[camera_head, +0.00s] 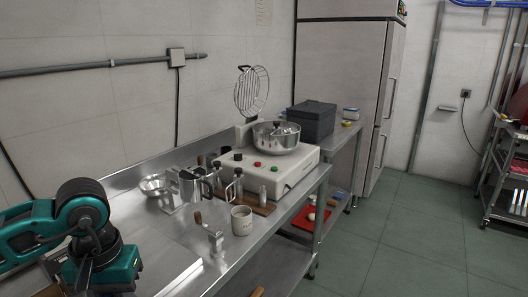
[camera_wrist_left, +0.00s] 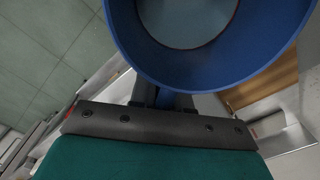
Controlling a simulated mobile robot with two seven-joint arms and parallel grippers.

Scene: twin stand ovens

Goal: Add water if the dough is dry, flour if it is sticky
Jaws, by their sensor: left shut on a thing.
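In the left wrist view a round blue container (camera_wrist_left: 205,75) fills the top, seen from above its rim. Its inside (camera_wrist_left: 185,20) is plain grey-blue; I cannot tell whether it holds water. My left gripper (camera_wrist_left: 163,98) is shut on the blue container, at its near side. In the head view my teal left arm is at the lower left, and neither the blue container nor the gripper can be made out. A steel mixing bowl (camera_head: 276,139) sits on a white machine (camera_head: 295,170) with buttons. Its inside is hidden, and no dough shows. My right gripper is out of view.
A steel pitcher (camera_head: 190,187), a pale mug (camera_head: 241,221), a small metal dish (camera_head: 153,185) and a hand grinder (camera_head: 214,238) crowd the steel counter (camera_head: 150,235). A wire guard (camera_head: 251,92) stands upright behind the bowl. A dark box (camera_head: 312,121) sits beyond.

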